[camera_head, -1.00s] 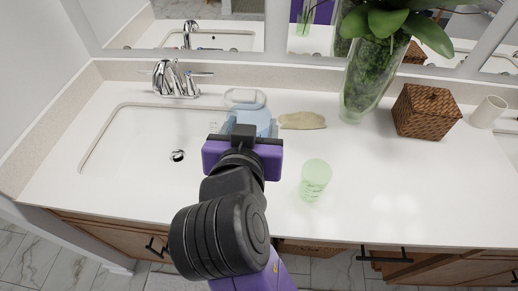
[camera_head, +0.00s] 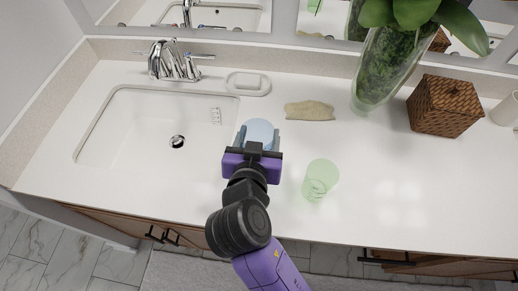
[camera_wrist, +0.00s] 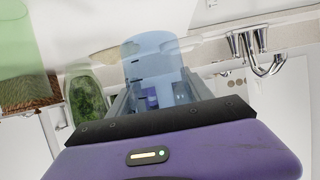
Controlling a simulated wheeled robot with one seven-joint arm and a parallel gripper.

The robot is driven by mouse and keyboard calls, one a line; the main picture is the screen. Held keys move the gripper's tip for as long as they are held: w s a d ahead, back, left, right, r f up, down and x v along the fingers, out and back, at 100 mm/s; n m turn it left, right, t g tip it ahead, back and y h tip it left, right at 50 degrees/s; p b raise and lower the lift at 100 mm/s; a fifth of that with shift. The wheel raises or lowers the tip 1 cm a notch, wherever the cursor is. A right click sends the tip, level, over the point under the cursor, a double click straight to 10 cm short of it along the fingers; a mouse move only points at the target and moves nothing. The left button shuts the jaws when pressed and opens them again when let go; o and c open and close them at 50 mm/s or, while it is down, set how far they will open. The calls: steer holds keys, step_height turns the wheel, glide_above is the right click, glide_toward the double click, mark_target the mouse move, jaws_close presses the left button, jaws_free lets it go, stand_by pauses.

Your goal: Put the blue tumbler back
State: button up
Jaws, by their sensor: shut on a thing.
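The blue tumbler (camera_head: 260,130) is translucent and sits between the fingers of my gripper (camera_head: 259,139), which is shut on it. In the wrist view the tumbler (camera_wrist: 152,58) shows between the two fingers, with its lower part partly hidden by them. In the head view my gripper is over the counter, just right of the sink. I cannot tell whether the tumbler touches the counter. A green translucent tumbler (camera_head: 320,179) stands on the counter to the right of my gripper.
The sink (camera_head: 150,135) with a chrome faucet (camera_head: 172,62) is on the left. A soap dish (camera_head: 248,83) and a beige sponge-like piece (camera_head: 310,111) lie behind my gripper. A glass plant vase (camera_head: 385,70), a woven box (camera_head: 444,105) and a white cup (camera_head: 506,110) stand right. The right front counter is clear.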

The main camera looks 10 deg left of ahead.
steer(key=shift+f, duration=3.45)
steer(key=shift+f, duration=0.2)
steer(key=o, duration=1.5)
steer(key=shift+r, duration=0.1)
steer(key=shift+r, duration=0.15)
steer(key=b+v, duration=0.1)
steer(key=v, duration=1.1)
